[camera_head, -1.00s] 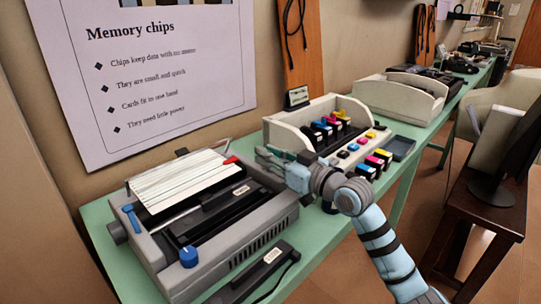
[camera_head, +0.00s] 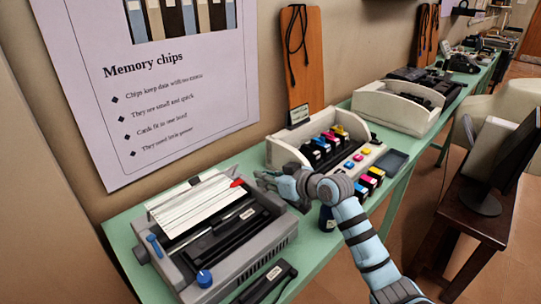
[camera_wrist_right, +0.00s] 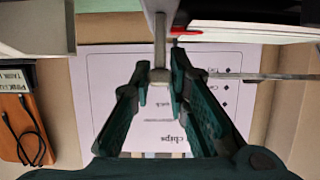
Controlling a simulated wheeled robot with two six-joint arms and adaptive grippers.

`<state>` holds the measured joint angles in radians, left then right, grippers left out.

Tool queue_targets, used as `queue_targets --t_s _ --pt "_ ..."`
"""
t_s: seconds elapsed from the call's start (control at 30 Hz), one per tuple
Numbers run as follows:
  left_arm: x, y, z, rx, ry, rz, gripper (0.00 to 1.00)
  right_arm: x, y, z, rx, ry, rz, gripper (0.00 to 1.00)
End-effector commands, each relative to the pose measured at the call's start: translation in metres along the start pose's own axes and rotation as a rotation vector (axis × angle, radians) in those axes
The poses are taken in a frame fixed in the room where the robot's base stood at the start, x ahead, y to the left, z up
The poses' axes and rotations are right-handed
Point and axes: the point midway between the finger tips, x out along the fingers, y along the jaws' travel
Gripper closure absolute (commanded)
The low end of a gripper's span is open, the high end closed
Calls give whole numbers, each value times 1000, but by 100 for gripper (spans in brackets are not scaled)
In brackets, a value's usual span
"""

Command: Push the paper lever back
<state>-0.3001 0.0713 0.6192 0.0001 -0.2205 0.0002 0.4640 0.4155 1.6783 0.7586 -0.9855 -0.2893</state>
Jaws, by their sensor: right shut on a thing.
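The grey printer (camera_head: 240,257) stands on the green table with white paper (camera_head: 193,207) in its top. A blue lever (camera_head: 154,246) is at its left end and a blue knob (camera_head: 204,278) at its front. A red-tipped piece (camera_head: 237,183) sits beside the paper's right edge. My right gripper (camera_head: 260,179) is at the printer's back right, close to this red tip. In the right wrist view its green fingers (camera_wrist_right: 159,72) close around a grey bar (camera_wrist_right: 159,48); the red part (camera_wrist_right: 187,27) shows just beyond. I cannot tell which lever the bar belongs to. My left gripper is not in view.
A white box with ink cartridges (camera_head: 287,152) stands right of the printer, close to my right forearm. A black bar-shaped device (camera_head: 266,282) lies in front of the printer. The poster wall (camera_head: 90,120) rises behind. A dark wooden stand (camera_head: 460,212) is at the right.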

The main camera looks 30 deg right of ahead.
Motion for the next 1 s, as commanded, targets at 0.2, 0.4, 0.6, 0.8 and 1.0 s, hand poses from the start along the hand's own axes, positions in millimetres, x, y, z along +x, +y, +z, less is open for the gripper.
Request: queue_targets --t_s 0.2,0.4,0.6,0.8,1.0 --pt "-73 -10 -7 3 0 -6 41 7 -2 -17 4 -207 -4 100" --pt "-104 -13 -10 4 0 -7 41 20 -2 -15 2 -385 -4 100" --pt "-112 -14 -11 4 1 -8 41 31 -1 -11 1 -527 -4 100" --pt "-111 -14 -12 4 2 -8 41 38 -1 -7 0 -623 -3 100" --pt "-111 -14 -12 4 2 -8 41 40 0 -6 0 -668 -1 100"
